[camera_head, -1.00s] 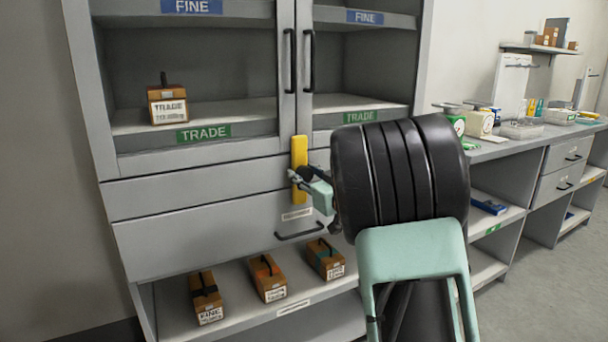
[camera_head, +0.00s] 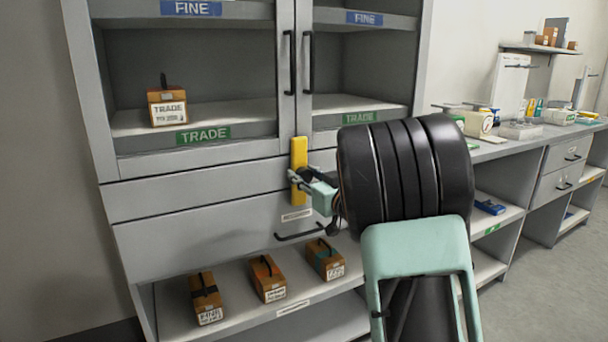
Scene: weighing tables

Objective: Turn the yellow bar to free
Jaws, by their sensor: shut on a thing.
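The yellow bar (camera_head: 299,152) stands upright on the front of the grey cabinet, below the meeting edge of the two upper doors. It spans the drawer fronts there. My gripper (camera_head: 297,181) reaches in from the right and is shut on the lower part of the bar. My own dark arm link and pale green arm part hide the area to the right of the bar.
The grey cabinet (camera_head: 130,195) has door handles above and a black drawer handle (camera_head: 299,234) just below the bar. A boxed weight (camera_head: 167,107) stands on the upper shelf, and several more stand on the lower shelf. A side bench (camera_head: 500,147) with scales is at the right.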

